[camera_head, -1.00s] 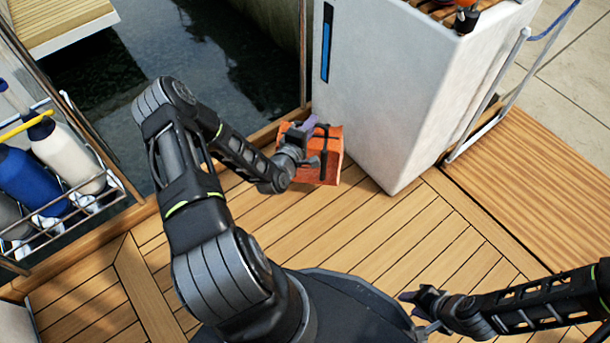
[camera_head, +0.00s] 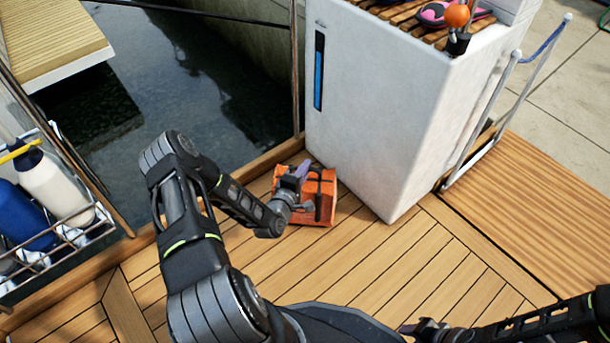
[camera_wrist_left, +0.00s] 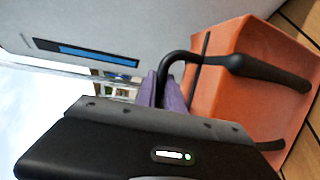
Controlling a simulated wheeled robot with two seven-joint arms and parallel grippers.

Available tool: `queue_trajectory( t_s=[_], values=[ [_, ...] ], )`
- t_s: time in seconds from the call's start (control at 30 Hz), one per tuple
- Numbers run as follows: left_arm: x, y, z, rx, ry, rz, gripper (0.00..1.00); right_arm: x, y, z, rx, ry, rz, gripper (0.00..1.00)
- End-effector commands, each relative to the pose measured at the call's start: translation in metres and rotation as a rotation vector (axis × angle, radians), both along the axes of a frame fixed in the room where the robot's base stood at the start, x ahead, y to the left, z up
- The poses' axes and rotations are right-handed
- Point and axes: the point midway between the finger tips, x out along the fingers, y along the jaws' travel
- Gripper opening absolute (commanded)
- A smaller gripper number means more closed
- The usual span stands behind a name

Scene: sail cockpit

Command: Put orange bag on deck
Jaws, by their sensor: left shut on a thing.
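The orange bag (camera_head: 320,187), with black straps and a black handle, is at the wooden deck (camera_head: 400,262), close to the foot of the white cabinet. My left gripper (camera_head: 301,170) is shut on the bag's black handle. In the left wrist view the purple fingertips (camera_wrist_left: 165,92) close around the handle, and the orange bag (camera_wrist_left: 255,90) fills the right side. I cannot tell whether the bag's underside touches the deck. My right gripper (camera_head: 420,328) is low at the bottom edge, away from the bag, and its fingers are too small to judge.
The white cabinet (camera_head: 375,110) stands just right of the bag. A rack of bottles (camera_head: 55,235) is at the left. Dark water (camera_head: 190,80) lies beyond the deck's edge. The deck in front of the bag is clear.

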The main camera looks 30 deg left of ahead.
Motion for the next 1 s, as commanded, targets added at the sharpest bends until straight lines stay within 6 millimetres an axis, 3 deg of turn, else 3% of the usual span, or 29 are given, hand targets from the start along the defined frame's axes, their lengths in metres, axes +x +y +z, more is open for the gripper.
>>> queue_trajectory(
  t_s=[0.17,0.6,0.63,0.87,1.0],
  values=[
    [0.001,0.000,-0.022,0.002,-0.005,0.000,0.00,0.002,0.000,-0.014,-0.001,-0.005,-0.003,0.36],
    [0.001,0.000,-0.027,0.002,-0.005,0.000,0.00,0.003,0.000,-0.017,-0.001,-0.006,-0.003,0.36],
    [0.000,0.000,-0.027,0.000,0.000,0.001,0.15,0.003,0.000,-0.015,-0.001,-0.006,-0.003,0.36],
    [0.000,0.000,-0.027,0.000,0.001,0.001,0.34,0.002,0.000,-0.015,-0.001,-0.006,-0.003,0.36],
    [0.000,0.000,-0.027,0.000,0.001,0.001,0.34,0.002,0.000,-0.015,-0.001,-0.006,-0.003,0.36]
  ],
)
